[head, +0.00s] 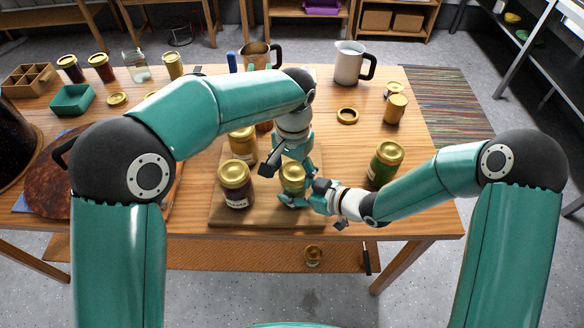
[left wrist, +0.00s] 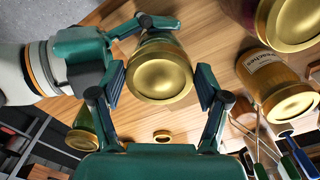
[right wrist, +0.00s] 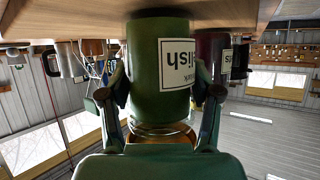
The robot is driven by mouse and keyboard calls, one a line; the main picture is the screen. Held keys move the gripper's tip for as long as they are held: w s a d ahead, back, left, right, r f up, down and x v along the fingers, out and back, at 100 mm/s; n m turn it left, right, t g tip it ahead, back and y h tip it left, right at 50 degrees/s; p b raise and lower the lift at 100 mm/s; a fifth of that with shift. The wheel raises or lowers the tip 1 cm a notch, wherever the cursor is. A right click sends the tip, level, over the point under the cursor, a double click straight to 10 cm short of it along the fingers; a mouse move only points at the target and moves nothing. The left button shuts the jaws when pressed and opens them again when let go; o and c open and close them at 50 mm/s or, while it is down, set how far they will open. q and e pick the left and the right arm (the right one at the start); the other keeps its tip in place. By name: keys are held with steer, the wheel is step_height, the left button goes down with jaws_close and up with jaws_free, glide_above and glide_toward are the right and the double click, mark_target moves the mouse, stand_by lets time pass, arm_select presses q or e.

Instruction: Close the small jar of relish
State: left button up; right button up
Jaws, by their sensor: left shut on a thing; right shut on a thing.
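The small relish jar (head: 292,188) is green with a gold lid (head: 293,171) and stands upright on the wooden board. Its label (right wrist: 178,62) shows upside down in the right wrist view. My right gripper (head: 318,200) is shut around the jar's body from the right. My left gripper (head: 293,158) reaches down from above and is shut on the lid, which lies between its fingers in the left wrist view (left wrist: 158,80). The lid sits at the jar's mouth; I cannot tell how tight it is.
A dark red jar (head: 235,188) stands close left on the board (head: 260,216), with a peach jar (head: 242,143) behind it. A larger green jar (head: 386,162) stands right. A loose gold ring (head: 347,115) lies behind. A white pitcher (head: 348,65) stands at the back.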

mark_target(295, 191)
arm_select(q)
steer(key=shift+f, duration=0.75)
steer(key=shift+s+d+f, duration=0.1)
steer(key=shift+s+f, duration=0.1)
steer(key=shift+f, duration=0.6)
